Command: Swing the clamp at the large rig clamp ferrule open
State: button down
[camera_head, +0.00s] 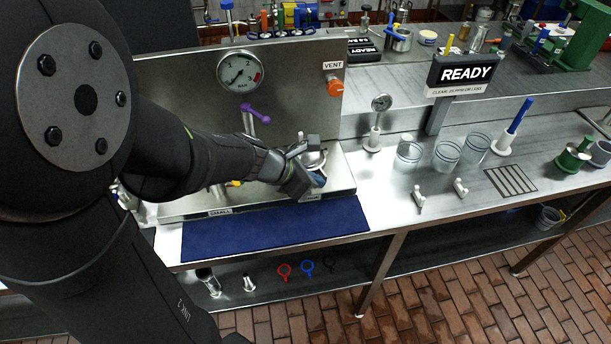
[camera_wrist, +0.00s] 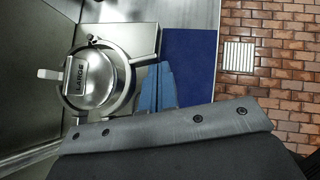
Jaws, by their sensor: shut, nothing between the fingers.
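The large rig ferrule has a round metal cap marked LARGE (camera_wrist: 88,82), and it also shows in the head view (camera_head: 312,157), partly behind my gripper. A metal clamp ring (camera_wrist: 129,72) curves around the cap's right side in the wrist view. A small hinge or latch piece shows at its top, and a pale tab juts out at the left. I cannot tell how far the clamp stands open. My gripper (camera_wrist: 158,88) has blue fingers, shut and empty, just right of the ring. Its tips also show in the head view (camera_head: 319,180). Contact with the ring is unclear.
The rig's back panel carries a gauge (camera_head: 241,72), a purple handle (camera_head: 257,113) and an orange VENT knob (camera_head: 335,87). A blue mat (camera_head: 275,229) lies in front. Glass beakers (camera_head: 447,154) and a READY sign (camera_head: 466,74) stand to the right.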

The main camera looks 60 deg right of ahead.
jog(key=s+d+n+t+y, duration=0.1)
jog(key=s+d+n+t, duration=0.2)
jog(key=d+n+t, duration=0.2)
jog(key=s+d+n+t+y, duration=0.1)
jog(key=s+d+n+t, duration=0.3)
jog(key=n, duration=0.7)
jog(key=shift+d+t+y, duration=0.4)
jog(key=shift+d+t, duration=0.8)
jog(key=shift+d, duration=1.1)
jog(key=shift+s, duration=0.1)
jog(key=v, duration=1)
jog(key=shift+s+d, duration=0.25)
jog(key=shift+d, duration=0.1)
